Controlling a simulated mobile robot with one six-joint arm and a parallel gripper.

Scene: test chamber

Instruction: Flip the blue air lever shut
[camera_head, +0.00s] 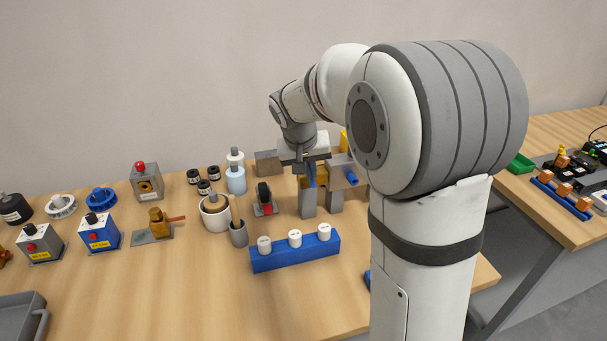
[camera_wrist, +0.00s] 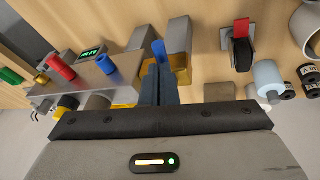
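The blue air lever (camera_head: 311,174) stands at a brass valve body held between grey blocks, right under my gripper (camera_head: 310,163). In the wrist view a short piece of the blue lever (camera_wrist: 159,50) shows just past the fingertips, beside the brass body (camera_wrist: 181,70). My gripper (camera_wrist: 157,72) has its two dark fingers together, pointing at the lever. The fingers hide part of the lever, and I cannot tell whether they touch it.
A grey fixture with a red handle (camera_wrist: 60,66) and a blue handle (camera_wrist: 106,66) is close to the fingers. A red-and-black part (camera_head: 264,199) stands to the left. A blue rack with white caps (camera_head: 290,255) lies in front. Several other devices fill the table's left.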

